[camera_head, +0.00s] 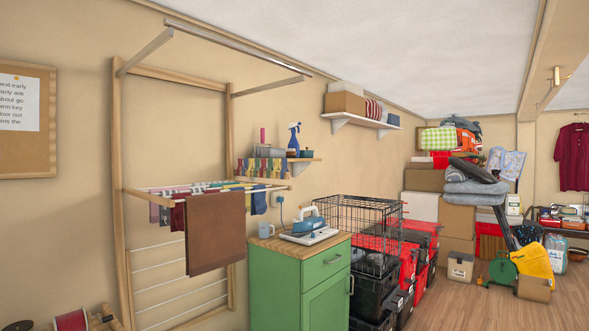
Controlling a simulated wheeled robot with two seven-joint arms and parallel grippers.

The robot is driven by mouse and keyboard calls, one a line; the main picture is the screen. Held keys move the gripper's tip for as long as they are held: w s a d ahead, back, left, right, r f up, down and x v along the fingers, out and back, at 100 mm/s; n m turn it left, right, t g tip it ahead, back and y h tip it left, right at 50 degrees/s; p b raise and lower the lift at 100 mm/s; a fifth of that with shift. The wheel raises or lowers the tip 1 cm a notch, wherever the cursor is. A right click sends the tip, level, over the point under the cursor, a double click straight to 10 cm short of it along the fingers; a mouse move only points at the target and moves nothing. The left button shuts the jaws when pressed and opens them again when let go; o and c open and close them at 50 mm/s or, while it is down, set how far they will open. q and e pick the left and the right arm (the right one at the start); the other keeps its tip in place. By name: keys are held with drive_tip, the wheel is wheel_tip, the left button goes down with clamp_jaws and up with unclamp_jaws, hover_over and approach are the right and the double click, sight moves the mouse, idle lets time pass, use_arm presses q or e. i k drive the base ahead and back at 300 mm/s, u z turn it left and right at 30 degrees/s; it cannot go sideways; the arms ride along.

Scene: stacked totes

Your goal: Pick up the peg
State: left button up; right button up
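A wooden wall-mounted drying rack (119,200) stands on the left, with a brown towel (215,235) and several small coloured cloths (178,215) hanging over its bars. Small coloured bits show along the top bar, but they are too small for me to tell whether any is a peg. I cannot pick out a peg with certainty anywhere in this view. Neither of my grippers is in view.
A green cabinet (275,290) holds an iron (306,222) and a mug (266,229). Beside it is a black wire crate (362,215) on stacked black and red totes (410,262). A red spool (70,320) shows at bottom left. Wooden floor is clear at lower right.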

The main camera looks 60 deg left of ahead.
sight(285, 160)
drive_tip(key=u, duration=0.4)
drive_tip(key=i, duration=1.35)
drive_tip(key=u, duration=0.8)
